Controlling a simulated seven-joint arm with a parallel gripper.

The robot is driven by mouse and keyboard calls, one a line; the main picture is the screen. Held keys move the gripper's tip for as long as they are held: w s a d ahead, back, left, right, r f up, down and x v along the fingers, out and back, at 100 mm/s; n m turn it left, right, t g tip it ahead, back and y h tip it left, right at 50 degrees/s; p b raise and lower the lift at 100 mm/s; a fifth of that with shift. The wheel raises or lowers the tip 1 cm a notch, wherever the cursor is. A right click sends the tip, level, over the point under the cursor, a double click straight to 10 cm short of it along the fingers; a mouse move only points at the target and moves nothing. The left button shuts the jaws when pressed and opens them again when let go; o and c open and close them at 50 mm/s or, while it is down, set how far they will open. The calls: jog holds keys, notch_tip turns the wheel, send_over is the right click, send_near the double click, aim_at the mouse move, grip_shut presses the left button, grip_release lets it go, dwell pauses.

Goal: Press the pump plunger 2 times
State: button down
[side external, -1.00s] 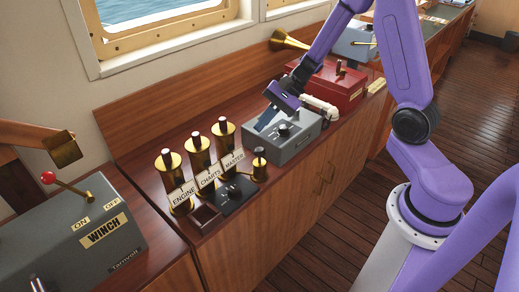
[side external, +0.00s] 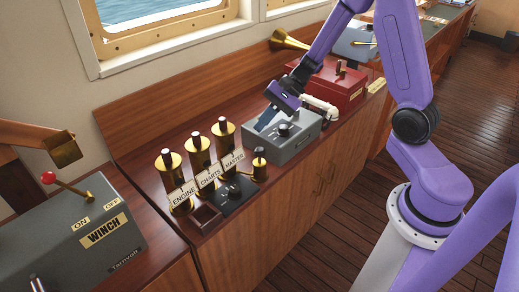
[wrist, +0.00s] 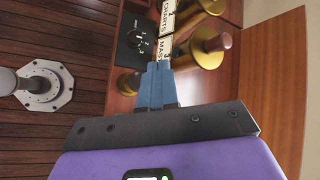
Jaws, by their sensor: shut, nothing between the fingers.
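A small brass fitting with a dark knob on top (side external: 259,163), which looks like the pump and its plunger, stands upright on the counter beside the dark dial plate (side external: 236,194). In the wrist view a brass piece (wrist: 128,84), likely the same fitting, is partly hidden behind my fingers. My gripper (side external: 260,128) has its blue fingers shut and empty, pointing down and left. It is above and behind the fitting, in front of the grey box's left side, apart from the fitting. The shut fingertips also show in the wrist view (wrist: 160,68).
Three tall brass cylinders with tags, ENGINE (side external: 171,179), CHARTS (side external: 201,163) and MASTER (side external: 226,146), stand left of the fitting. A grey box with a knob (side external: 292,142) and a red box (side external: 339,88) lie right. A grey winch box (side external: 80,235) is front left.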

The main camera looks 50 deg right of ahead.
aim_at(263, 149)
notch_tip(263, 149, up, 4)
jog(key=shift+f, duration=0.1)
dwell(0.4)
jog(key=shift+f, duration=4.45)
jog(key=shift+f, duration=0.4)
